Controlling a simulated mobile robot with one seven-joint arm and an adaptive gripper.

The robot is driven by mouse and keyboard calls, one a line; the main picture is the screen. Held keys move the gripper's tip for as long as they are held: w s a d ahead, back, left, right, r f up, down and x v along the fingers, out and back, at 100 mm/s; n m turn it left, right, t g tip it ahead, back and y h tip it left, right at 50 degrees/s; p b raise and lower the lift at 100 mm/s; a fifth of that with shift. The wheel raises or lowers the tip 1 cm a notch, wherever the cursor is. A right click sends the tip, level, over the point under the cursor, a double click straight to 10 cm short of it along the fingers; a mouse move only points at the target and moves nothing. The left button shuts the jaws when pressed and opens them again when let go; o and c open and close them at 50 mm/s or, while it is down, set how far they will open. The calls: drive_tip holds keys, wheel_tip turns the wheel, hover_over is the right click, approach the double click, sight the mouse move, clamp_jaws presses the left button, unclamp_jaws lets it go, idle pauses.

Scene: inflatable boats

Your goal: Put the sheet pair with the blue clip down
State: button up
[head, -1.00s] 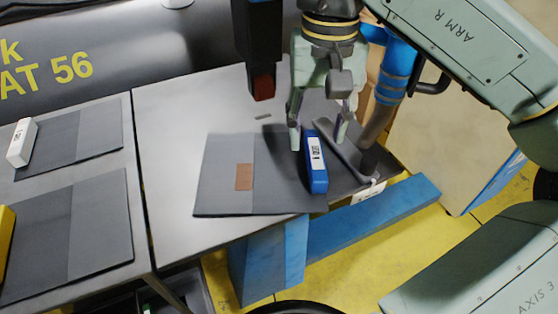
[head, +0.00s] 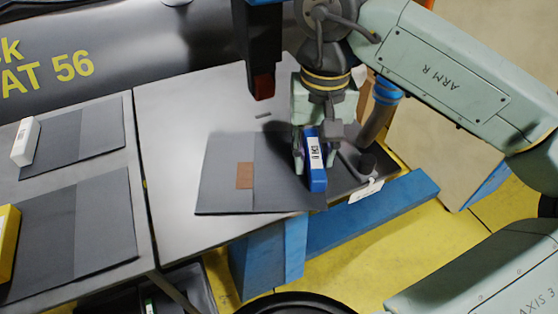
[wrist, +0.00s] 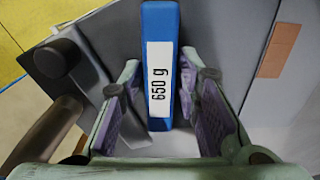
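The grey sheet pair (head: 224,190) lies flat on the right table, its front edge reaching the table's front edge. A brown patch (head: 245,176) sits on it. The blue clip (head: 317,178) stands along the sheets' right part; its white label reads "650 g" in the wrist view (wrist: 160,85). My gripper (head: 316,160) is down over the clip, one finger on each side. In the wrist view my gripper's fingers (wrist: 160,100) are spread, with a gap showing on the left of the clip; the right pad is close to it. Contact is hard to tell.
A roller-like tool with a dark knob (head: 367,163) lies right of the clip, near my gripper. A black post with a red tip (head: 263,88) hangs behind. The left table holds more grey sheets, a white block (head: 25,141) and a yellow block (head: 7,242).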

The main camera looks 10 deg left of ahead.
clamp_jaws()
drive_tip(key=shift+r, duration=0.15)
idle(0.4)
